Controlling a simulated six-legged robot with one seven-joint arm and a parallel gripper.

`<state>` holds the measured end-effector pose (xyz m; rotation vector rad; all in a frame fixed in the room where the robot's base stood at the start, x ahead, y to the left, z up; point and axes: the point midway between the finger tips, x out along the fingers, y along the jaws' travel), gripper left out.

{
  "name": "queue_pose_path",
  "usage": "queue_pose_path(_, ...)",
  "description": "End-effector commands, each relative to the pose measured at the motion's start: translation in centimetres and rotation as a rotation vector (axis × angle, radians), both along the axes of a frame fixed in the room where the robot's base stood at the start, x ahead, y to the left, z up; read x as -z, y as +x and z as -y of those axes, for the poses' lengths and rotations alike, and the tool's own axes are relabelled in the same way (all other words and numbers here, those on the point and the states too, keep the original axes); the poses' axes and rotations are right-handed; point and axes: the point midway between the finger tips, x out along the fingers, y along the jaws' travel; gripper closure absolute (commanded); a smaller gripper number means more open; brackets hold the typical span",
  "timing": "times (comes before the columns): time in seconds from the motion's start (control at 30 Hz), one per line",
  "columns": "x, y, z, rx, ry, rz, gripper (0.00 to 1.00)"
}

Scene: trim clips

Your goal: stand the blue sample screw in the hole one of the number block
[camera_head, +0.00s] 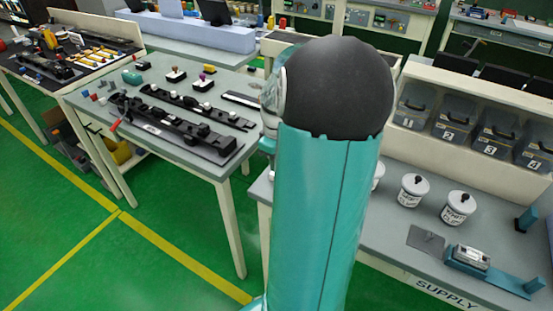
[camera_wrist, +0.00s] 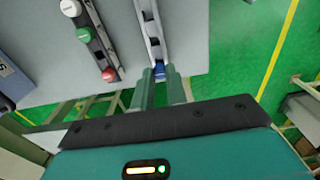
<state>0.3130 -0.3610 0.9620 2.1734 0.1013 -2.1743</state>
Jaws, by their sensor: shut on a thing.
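In the wrist view, the two teal fingers of my gripper (camera_wrist: 160,77) are close together, shut on a small blue piece, the blue sample screw (camera_wrist: 159,69), at their tips. Only a little of the screw shows; its lower part and tilt cannot be told. A grey and black rail (camera_wrist: 150,28) lies on the grey table just beyond it; whether the screw touches the rail is unclear. I cannot make out the number block or hole one for certain. In the head view my arm blocks the sight of my gripper.
A dark bar with white, green and red knobs (camera_wrist: 94,45) lies left of my gripper. The table edge is close. In the head view, the grey table (camera_head: 180,72) holds black rails (camera_head: 178,125) and small coloured parts. White tubs (camera_head: 412,190) stand on the supply bench at right.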

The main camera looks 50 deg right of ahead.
Motion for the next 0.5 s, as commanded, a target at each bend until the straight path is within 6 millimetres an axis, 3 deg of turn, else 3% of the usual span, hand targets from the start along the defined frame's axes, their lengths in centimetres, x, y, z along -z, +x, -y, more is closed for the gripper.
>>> queue_pose_path(0.5,0.94,-0.02,0.04,0.001,0.0,0.0,1.0)
